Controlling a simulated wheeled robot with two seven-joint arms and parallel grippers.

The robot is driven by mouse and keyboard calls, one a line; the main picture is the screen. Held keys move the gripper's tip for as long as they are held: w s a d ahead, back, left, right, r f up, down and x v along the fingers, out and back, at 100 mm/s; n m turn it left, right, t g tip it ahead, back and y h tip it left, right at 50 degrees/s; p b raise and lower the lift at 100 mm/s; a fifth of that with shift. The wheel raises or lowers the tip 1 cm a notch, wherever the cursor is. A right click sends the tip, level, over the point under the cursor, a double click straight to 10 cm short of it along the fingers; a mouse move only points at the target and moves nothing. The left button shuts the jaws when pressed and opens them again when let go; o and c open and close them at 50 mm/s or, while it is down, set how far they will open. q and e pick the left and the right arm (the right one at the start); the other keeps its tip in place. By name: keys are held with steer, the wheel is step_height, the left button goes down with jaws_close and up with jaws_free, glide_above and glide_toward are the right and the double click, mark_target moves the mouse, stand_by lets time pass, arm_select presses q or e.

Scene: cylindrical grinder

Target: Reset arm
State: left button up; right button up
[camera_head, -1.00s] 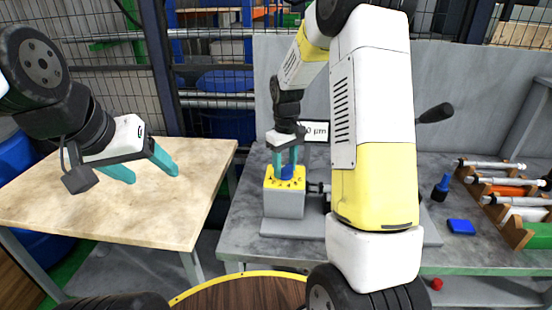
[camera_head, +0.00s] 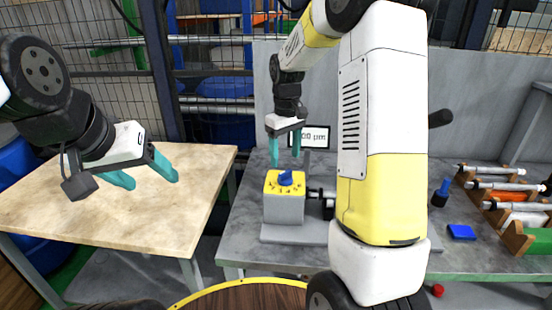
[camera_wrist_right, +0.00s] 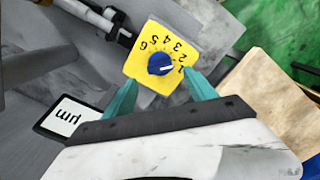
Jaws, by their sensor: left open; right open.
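My right gripper (camera_head: 286,150) is open and empty above the blue knob (camera_head: 286,178) on the yellow dial face of the grey grinder block (camera_head: 284,208). In the right wrist view the knob (camera_wrist_right: 160,64) sits on the numbered yellow plate (camera_wrist_right: 143,82), beyond the two teal fingers (camera_wrist_right: 162,92) and apart from them. My left gripper (camera_head: 150,178) is open and empty above the wooden table (camera_head: 60,205). My right arm hides part of the grinder.
A display reading µm (camera_head: 312,137) stands behind the block. On the right, a rack (camera_head: 510,228) holds several cylindrical parts, with a blue pad (camera_head: 461,232) and a blue-black item (camera_head: 441,192) beside it. The wooden table top is clear.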

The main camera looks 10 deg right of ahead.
steer(key=shift+r, duration=0.6)
steer(key=shift+s+r, duration=0.15)
steer(key=shift+r, duration=0.05)
steer(key=s+r+m+t+y, duration=0.1)
steer(key=s+r+m+t, duration=0.15)
steer(key=s+r, duration=0.75)
steer(key=s+a+r+m+t+y, duration=0.1)
steer(key=s+m+t, duration=0.1)
steer(key=s, duration=1.2)
steer(key=shift+a+m+t, duration=0.35)
steer(key=shift+t, duration=0.5)
